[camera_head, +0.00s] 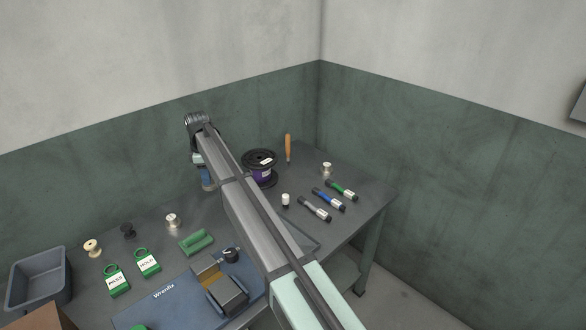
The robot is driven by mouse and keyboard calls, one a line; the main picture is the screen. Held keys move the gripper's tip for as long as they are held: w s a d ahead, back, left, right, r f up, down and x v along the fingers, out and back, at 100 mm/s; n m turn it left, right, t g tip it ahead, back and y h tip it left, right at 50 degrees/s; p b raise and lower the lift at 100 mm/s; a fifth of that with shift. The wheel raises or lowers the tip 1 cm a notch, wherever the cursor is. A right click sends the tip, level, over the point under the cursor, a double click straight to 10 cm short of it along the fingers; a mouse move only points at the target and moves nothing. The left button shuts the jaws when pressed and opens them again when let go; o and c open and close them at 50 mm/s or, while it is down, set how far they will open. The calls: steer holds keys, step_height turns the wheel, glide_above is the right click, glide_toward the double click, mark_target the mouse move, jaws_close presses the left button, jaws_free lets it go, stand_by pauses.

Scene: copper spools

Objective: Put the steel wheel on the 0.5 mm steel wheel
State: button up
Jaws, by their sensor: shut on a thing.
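My gripper (208,186) hangs low over the back of the dark table, left of a big black spool. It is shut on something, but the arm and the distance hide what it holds. A small silver spool with a pale label (172,221) stands on the table to the left and in front of my gripper. Another small silver spool (326,168) stands at the back right, behind the green-banded tube. Both look like steel wheels; their labels are too small to read.
The big black spool (261,160) with purple winding stands right of my gripper.

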step_height(320, 180, up, 10)
steer(key=m, duration=0.1)
glide_above(326, 164)
steer(key=shift+d+f, duration=0.1)
steer(key=shift+f, duration=7.85)
steer(key=shift+f, duration=0.2)
steer(key=o, duration=1.1)
steer(key=shift+o, duration=0.2)
